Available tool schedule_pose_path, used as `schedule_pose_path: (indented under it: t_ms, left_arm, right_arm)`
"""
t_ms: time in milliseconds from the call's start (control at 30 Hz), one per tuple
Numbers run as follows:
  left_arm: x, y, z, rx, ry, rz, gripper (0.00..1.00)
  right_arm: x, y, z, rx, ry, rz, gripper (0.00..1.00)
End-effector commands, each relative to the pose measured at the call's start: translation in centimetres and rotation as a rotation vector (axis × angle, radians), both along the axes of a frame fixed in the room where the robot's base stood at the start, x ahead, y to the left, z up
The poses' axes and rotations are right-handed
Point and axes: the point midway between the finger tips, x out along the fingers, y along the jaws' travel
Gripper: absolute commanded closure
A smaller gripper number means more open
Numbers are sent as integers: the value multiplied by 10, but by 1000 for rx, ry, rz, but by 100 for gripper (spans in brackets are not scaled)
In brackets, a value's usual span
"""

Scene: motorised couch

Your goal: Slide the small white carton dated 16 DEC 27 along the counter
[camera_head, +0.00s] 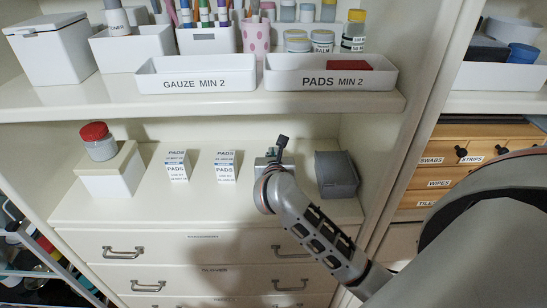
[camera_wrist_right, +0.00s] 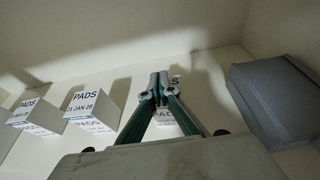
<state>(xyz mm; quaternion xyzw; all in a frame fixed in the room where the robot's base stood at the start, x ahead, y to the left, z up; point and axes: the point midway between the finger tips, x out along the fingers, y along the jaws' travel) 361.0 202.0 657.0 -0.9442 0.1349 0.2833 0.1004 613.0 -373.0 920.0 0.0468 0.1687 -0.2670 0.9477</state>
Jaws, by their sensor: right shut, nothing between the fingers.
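Several small white PADS cartons stand in a row on the counter (camera_head: 140,212). The left carton (camera_head: 177,166) and the middle carton (camera_head: 225,167) show clearly in the head view. In the right wrist view the middle carton (camera_wrist_right: 95,108) reads 21 JAN 28, and the left carton (camera_wrist_right: 36,116) has a date I cannot fully read. A third carton (camera_wrist_right: 166,117) is mostly hidden behind my right gripper (camera_wrist_right: 160,80), its date covered; it is likely the 16 DEC 27 one. My right gripper (camera_head: 279,148) is shut and empty over it; contact is unclear. My left gripper is out of view.
A grey box (camera_head: 337,175) stands right of the gripper. A white box (camera_head: 108,175) with a red-lidded jar (camera_head: 98,142) stands at left. The shelf (camera_head: 215,104) with trays overhangs the back. Bare counter lies between the cartons and in front.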

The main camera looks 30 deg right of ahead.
Motion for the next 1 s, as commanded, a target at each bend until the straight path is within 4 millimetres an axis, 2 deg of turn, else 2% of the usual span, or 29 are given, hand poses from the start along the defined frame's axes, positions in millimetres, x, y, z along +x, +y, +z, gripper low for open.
schedule_pose_path:
  t_ms: [167,567,667,900,1000]
  left_arm:
    - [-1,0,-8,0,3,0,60]
    - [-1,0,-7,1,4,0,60]
    - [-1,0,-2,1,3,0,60]
    - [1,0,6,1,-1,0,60]
    - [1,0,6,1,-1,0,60]
  right_arm:
    - [0,0,-8,3,2,-2,100]
    - [-6,4,-13,7,11,0,100]
    - [-21,14,-14,10,15,2,100]
    - [-72,46,-14,12,16,3,100]
    - [-88,56,-14,11,16,3,100]
